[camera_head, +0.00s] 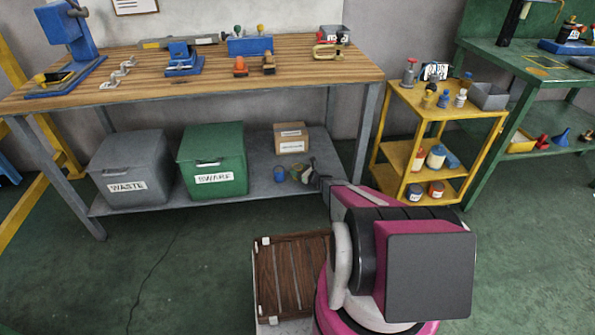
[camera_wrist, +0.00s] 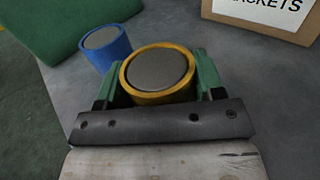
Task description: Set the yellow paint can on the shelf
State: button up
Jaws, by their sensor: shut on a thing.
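The yellow paint can (camera_wrist: 157,74), with a grey lid, is between the green fingers of my gripper (camera_wrist: 158,80) in the wrist view. The gripper is shut on it. In the head view my gripper (camera_head: 303,174) reaches in over the grey lower shelf (camera_head: 240,203) of the workbench, and the yellow can is small and mostly hidden there. I cannot tell whether the can touches the shelf or is just above it. A blue can (camera_wrist: 104,46) stands close by on the left, apart from the yellow can; it also shows in the head view (camera_head: 279,173).
On the lower shelf stand a cardboard box (camera_head: 291,138), a green bin (camera_head: 212,160) and a grey waste bin (camera_head: 131,170). The wooden bench top (camera_head: 200,75) is above my gripper. A yellow cart (camera_head: 437,140) stands to the right. A brown crate (camera_head: 290,275) is on the left of my arm.

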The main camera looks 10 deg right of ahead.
jog(key=shift+f, duration=0.1)
jog(key=o, duration=1.2)
jog(key=shift+c, duration=0.2)
